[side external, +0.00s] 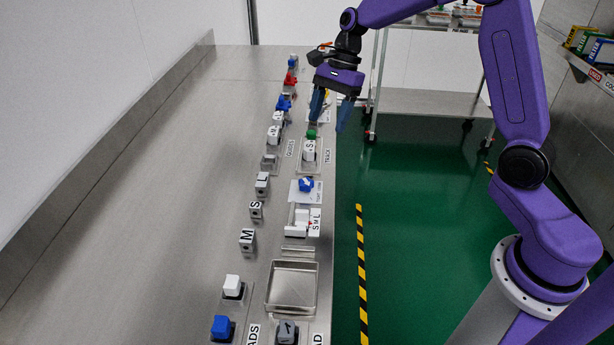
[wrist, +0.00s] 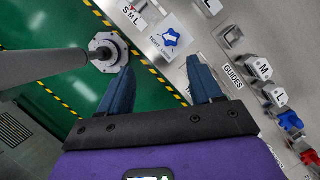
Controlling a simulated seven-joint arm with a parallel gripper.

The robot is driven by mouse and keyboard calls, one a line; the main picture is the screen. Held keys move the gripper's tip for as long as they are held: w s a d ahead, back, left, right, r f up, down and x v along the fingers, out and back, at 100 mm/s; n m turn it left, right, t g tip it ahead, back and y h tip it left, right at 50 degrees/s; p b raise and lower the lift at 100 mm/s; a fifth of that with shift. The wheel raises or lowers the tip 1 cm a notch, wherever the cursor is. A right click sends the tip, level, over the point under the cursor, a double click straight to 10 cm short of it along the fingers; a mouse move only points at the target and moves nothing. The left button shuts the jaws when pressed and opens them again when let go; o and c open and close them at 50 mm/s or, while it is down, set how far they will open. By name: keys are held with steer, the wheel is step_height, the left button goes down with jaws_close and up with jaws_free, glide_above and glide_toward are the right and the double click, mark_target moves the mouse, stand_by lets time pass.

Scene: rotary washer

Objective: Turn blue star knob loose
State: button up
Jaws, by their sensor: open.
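The blue star knob (side external: 306,184) sits on a white label plate on the bench, near its right edge. In the wrist view the blue star knob (wrist: 171,37) lies beyond the fingertips, with a white pointer mark on top and printed label text beside it. My gripper (side external: 328,120) is open and empty, fingers pointing down, above the bench's right edge. It is farther up the bench than the knob and apart from it. Both fingers of my gripper (wrist: 160,65) show in the wrist view, spread wide.
A green-topped part (side external: 311,133) and the TRACK fixture (side external: 309,156) stand below the gripper. Grey blocks marked S, M and L (side external: 256,210) line the left. A metal tray (side external: 292,287) lies nearer the camera. The bench's left side (side external: 150,200) is clear.

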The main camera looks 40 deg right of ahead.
steer(key=w+d+m, duration=0.2)
glide_toward(306, 182)
steer(key=x, duration=0.8)
steer(key=shift+a+f, duration=0.1)
steer(key=shift+f, duration=0.2)
steer(key=c, duration=1.1)
